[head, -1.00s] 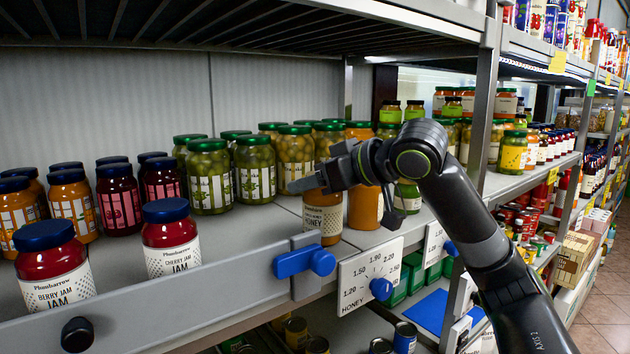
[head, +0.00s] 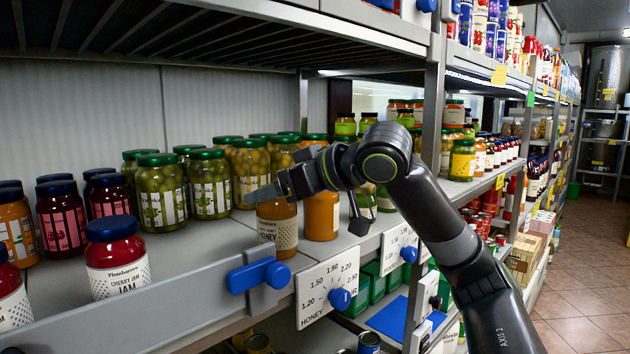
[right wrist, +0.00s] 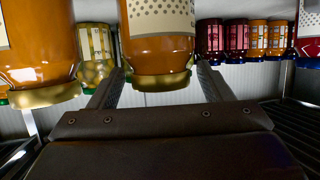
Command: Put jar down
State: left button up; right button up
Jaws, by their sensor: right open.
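The honey jar (head: 277,230), amber with a pale label, stands upright on the shelf near its front edge, above the honey price card. My right gripper (head: 264,192) is at the top of this jar, its fingers pointing left and covering the lid. In the right wrist view, which looks upside down, the jar (right wrist: 158,45) with its gold lid sits between the two open fingers (right wrist: 160,85). A gap shows beside the lid. My left gripper is not in view.
A second honey jar (head: 321,216) stands close on the right. Green-lidded pickle jars (head: 160,192) crowd behind. A cherry jam jar (head: 117,262) stands at the front left, with bare shelf (head: 190,245) between. A raised front rail (head: 160,305) with a blue knob (head: 259,276) edges the shelf.

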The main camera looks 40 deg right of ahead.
jog(key=b+v, duration=0.3)
jog(key=v, duration=0.6)
jog(key=shift+s+r+b, duration=0.2)
jog(key=shift+s+b, duration=0.1)
jog(key=shift+b, duration=0.1)
jog(key=shift+d, duration=0.1)
